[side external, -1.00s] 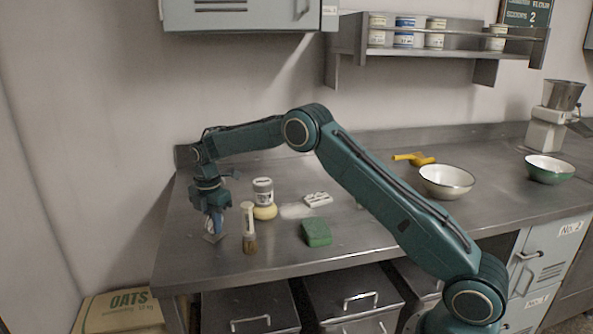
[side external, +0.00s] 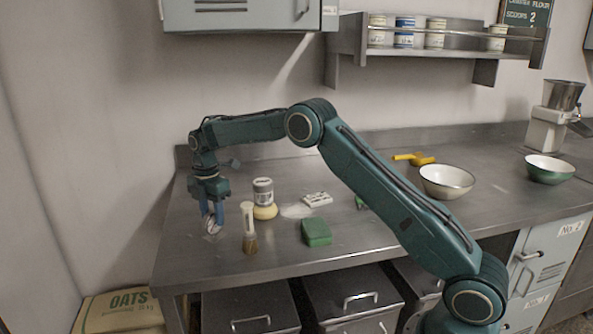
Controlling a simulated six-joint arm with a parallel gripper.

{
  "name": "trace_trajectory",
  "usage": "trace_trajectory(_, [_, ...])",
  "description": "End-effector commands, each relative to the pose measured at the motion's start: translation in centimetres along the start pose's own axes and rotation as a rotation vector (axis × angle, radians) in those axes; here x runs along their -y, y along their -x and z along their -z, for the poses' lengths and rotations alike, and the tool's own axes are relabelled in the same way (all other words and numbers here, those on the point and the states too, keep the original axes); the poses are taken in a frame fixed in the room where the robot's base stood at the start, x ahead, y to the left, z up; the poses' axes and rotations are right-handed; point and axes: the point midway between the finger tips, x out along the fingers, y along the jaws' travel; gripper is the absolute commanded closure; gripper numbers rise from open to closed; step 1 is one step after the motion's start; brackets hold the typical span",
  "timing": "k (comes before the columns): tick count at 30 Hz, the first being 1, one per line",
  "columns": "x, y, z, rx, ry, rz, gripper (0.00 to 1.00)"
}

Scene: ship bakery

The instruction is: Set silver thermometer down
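The silver thermometer (side external: 212,222), a small round-looking grey piece, is between the fingers of my gripper (side external: 212,225) at the left end of the steel counter. My gripper points down, and its blue fingers appear shut on the thermometer. The fingers hide part of it. Its lower edge is at or just above the counter top; I cannot tell whether it touches.
A pale-handled brush (side external: 249,230) stands close right of my gripper. Behind it are a labelled jar (side external: 263,190) and a yellow round piece (side external: 265,212). The counter's front-left corner is clear.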

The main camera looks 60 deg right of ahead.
Motion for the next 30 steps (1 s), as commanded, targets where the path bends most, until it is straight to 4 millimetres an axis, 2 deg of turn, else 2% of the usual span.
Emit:
trace_trajectory(9, [-0.1,5.3,0.0,0.000,0.000,-0.004,0.63])
trace_trajectory(15, [0.0,7.8,0.0,0.000,0.000,-0.001,0.63])
trace_trajectory(21, [0.0,9.0,0.0,0.000,0.000,-0.001,0.63])
trace_trajectory(30, [0.0,9.1,0.0,0.000,0.000,0.000,0.63])
